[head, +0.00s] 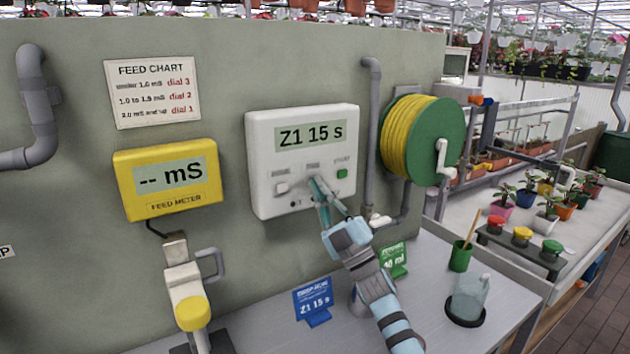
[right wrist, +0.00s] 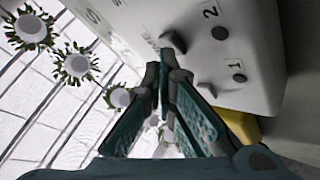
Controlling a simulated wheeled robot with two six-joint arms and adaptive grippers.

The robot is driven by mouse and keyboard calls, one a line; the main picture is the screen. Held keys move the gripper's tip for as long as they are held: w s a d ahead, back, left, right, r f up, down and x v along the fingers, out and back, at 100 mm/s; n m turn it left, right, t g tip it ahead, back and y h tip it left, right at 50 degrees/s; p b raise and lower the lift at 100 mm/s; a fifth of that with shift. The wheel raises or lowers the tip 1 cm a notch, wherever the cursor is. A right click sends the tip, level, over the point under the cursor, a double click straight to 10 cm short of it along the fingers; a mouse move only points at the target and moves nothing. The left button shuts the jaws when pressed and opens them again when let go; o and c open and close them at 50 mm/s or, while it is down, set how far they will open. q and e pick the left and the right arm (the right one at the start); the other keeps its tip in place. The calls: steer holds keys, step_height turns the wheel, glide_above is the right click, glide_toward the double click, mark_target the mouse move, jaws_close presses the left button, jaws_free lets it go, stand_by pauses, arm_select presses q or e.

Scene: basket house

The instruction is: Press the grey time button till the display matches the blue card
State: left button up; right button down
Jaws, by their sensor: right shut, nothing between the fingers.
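The white control box (head: 262,150) hangs on the grey-green wall, and its display (head: 310,136) reads "Z1 15 s". The blue card (head: 312,303) stands on the bench below and also reads "Z1 15 s". My right gripper (head: 320,188) is shut and empty, its fingertips at the box's lower face, just below the middle label. The grey time button is largely hidden behind the fingertips in the head view. In the right wrist view the shut fingertips (right wrist: 163,72) are close to a dark button (right wrist: 173,41); I cannot tell whether they touch. My left gripper is out of view.
A grey button (head: 282,188) and a green button (head: 342,173) flank the fingertips. A yellow feed meter (head: 165,205) hangs left, a hose reel (head: 435,135) right. A green card (head: 394,262), a green cup (head: 461,256) and a clear beaker (head: 468,295) stand on the bench.

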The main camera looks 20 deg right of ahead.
steer(key=shift+s+d, duration=0.1)
steer(key=shift+s, duration=0.45)
steer(key=s+p, duration=0.2)
steer(key=s, duration=0.1)
steer(key=s+p, duration=0.1)
steer(key=s, duration=0.1)
steer(key=shift+d, duration=0.35)
stand_by(0.4)
